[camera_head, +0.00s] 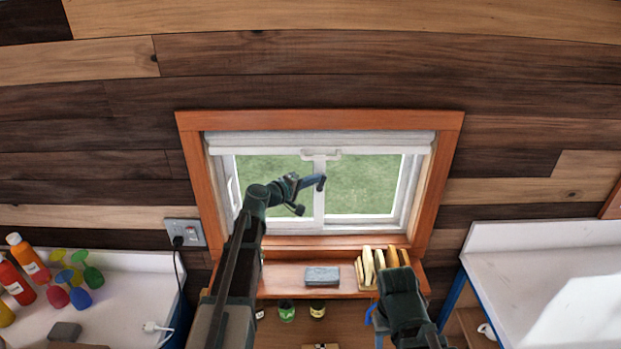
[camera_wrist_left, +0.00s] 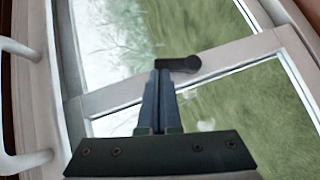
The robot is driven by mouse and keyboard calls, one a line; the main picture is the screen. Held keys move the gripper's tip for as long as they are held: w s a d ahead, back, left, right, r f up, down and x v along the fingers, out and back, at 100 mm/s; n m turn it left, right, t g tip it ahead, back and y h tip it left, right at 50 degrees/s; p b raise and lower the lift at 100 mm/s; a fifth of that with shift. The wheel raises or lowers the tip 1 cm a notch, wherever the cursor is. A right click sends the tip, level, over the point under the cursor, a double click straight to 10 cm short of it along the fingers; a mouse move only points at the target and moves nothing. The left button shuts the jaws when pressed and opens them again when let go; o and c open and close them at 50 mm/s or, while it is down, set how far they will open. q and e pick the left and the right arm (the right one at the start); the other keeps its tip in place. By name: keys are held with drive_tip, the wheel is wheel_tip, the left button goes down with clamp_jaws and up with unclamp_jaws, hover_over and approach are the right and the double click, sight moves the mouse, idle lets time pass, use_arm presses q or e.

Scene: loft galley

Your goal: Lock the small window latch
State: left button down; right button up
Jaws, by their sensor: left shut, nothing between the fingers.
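The small window latch (camera_wrist_left: 178,64) is a short dark lever on the pale middle bar of the window, as seen in the left wrist view. In the head view my left gripper (camera_head: 312,183) reaches the middle bar of the window (camera_head: 319,204), and the latch is hard to tell from the fingertips. My right arm shows at the lower right, but its gripper cannot be made out.
An orange wooden frame surrounds the window. Below it, a shelf (camera_head: 342,278) holds a grey block (camera_head: 322,276) and several yellowish upright pieces (camera_head: 378,264). White counters stand left (camera_head: 115,300) and right (camera_head: 520,265). A pale curved handle (camera_wrist_left: 25,158) is at the left wrist view's left.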

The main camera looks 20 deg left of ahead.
use_arm(q)
drive_tip(key=shift+m+g+y, duration=0.3)
drive_tip(key=shift+m+g, duration=0.1)
drive_tip(key=d, duration=0.1)
drive_tip(key=w+d, duration=0.1)
drive_tip(key=d, duration=0.1)
drive_tip(key=d+f, duration=0.1)
drive_tip(key=d, duration=0.1)
drive_tip(key=shift+w+d+p, duration=0.1)
drive_tip(key=shift+w+p, duration=0.15)
drive_tip(key=shift+p, duration=0.1)
idle(0.3)
drive_tip(key=p+v, duration=0.3)
drive_tip(key=v, duration=1)
drive_tip(key=shift+s+p, duration=0.35)
drive_tip(key=shift+p, duration=0.05)
drive_tip(key=shift+r, duration=0.1)
